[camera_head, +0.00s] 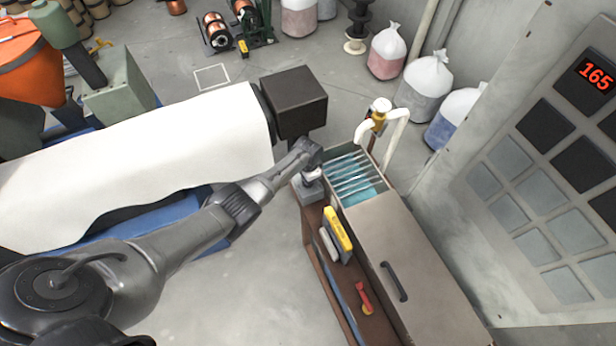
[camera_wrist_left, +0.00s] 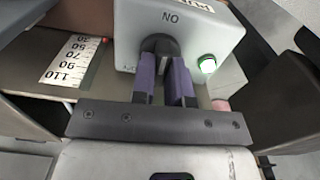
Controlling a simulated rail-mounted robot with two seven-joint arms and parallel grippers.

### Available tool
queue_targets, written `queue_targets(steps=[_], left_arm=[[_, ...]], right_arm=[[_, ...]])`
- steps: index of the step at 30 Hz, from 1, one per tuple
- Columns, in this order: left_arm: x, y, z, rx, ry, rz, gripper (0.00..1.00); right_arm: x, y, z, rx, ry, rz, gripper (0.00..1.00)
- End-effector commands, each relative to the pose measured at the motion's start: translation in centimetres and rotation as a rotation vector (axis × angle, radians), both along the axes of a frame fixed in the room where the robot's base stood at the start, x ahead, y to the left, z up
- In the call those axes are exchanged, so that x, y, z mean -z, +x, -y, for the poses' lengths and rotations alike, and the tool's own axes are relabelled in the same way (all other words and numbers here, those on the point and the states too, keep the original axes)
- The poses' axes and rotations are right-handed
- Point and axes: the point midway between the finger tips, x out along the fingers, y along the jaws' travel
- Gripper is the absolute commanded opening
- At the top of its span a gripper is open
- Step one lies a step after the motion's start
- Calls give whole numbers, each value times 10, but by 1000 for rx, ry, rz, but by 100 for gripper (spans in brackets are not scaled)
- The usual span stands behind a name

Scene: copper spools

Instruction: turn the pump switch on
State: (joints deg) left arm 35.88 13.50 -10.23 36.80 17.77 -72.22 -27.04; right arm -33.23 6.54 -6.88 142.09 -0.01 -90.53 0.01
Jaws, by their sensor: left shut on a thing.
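The pump switch is a small light grey box (camera_wrist_left: 203,28) in the left wrist view, with a dark round knob (camera_wrist_left: 160,44) and a green lamp (camera_wrist_left: 208,65) that looks lit. Lettering that looks like "ON" upside down stands beside the knob. My left gripper (camera_wrist_left: 165,78) has its two purple fingers shut on the knob, which partly hides between them. My right gripper is not in view.
A tank (camera_head: 415,260) with teal plates stands right of the switch. A dark box (camera_head: 294,100) stands behind my gripper. A scale strip (camera_wrist_left: 75,58) lies left of the switch.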

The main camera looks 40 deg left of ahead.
Motion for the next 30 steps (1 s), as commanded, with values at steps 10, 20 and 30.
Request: queue_targets(steps=[10, 20, 30], left_arm=[[0, 0, 0, 76, 0, -1, 0], [0, 0, 0, 82, 1, -1, 0], [0, 0, 0, 81, 1, -1, 38]], right_arm=[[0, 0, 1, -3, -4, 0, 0], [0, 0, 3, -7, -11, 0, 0], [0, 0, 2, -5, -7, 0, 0]])
